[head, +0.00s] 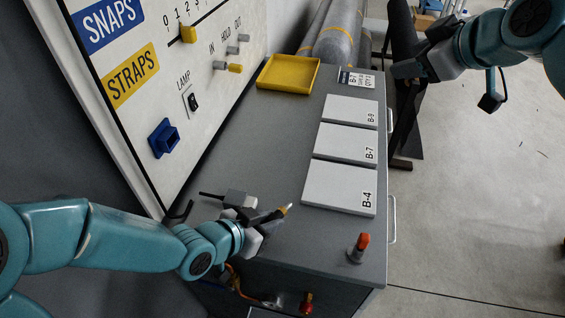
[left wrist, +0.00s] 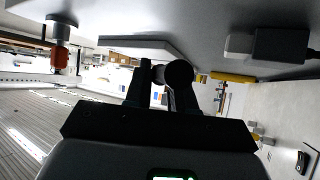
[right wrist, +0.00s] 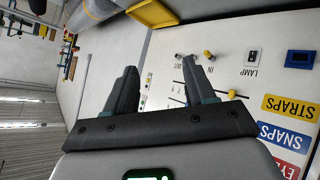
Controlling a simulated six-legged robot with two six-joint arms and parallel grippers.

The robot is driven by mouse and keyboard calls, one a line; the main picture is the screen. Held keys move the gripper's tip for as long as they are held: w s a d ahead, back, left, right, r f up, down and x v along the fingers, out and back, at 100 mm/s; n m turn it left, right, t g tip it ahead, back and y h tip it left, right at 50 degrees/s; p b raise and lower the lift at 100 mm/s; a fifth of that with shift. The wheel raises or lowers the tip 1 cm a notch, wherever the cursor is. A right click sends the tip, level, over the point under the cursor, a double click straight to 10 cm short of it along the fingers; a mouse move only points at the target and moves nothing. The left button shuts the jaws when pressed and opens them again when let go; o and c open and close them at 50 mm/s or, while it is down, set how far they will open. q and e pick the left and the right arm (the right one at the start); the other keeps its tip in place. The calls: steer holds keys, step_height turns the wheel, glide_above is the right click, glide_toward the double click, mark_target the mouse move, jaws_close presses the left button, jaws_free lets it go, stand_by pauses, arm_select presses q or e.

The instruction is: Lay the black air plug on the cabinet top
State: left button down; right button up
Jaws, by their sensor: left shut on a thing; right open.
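The black air plug (head: 272,216) has a brass-coloured tip and lies across the jaws of my left gripper (head: 258,222), which is shut on it over the near left part of the grey cabinet top (head: 262,140). In the left wrist view the plug shows as a dark round end (left wrist: 180,74) between the fingers. I cannot tell whether it touches the top. My right gripper (head: 408,70) is open and empty, beyond the cabinet's right edge. Its spread fingers show in the right wrist view (right wrist: 158,92).
A grey block (head: 240,198) with a black lead lies just behind my left gripper. An orange-capped fitting (head: 361,243) stands at the near right corner. White plates (head: 340,185) line the right side; a yellow tray (head: 288,73) sits at the back. The panel (head: 215,95) borders the left.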

arm_select(q)
steer(key=shift+s+r, duration=0.15)
steer(key=shift+s, duration=0.2)
steer(key=shift+w, duration=0.1)
arm_select(e)
steer(key=s+a+f+n+g+h, duration=0.2)
steer(key=s+a+f+n+g, duration=0.3)
steer(key=a+f+n, duration=0.5)
steer(key=s+a+f+n+g+h, duration=0.2)
steer(key=s+a+f+n+g, duration=0.3)
steer(key=a+f+n, duration=0.5)
steer(key=f, duration=0.3)
steer(key=a+f+m, duration=0.1)
steer(key=f, duration=0.2)
steer(key=a+f+m, duration=0.1)
steer(key=f, duration=0.1)
steer(key=shift+w+a+f, duration=0.2)
steer(key=shift+f, duration=0.2)
arm_select(q)
steer(key=shift+w, duration=0.15)
arm_select(e)
steer(key=shift+w+f, duration=0.15)
steer(key=shift+f, duration=0.35)
arm_select(q)
steer(key=shift+s, duration=0.2)
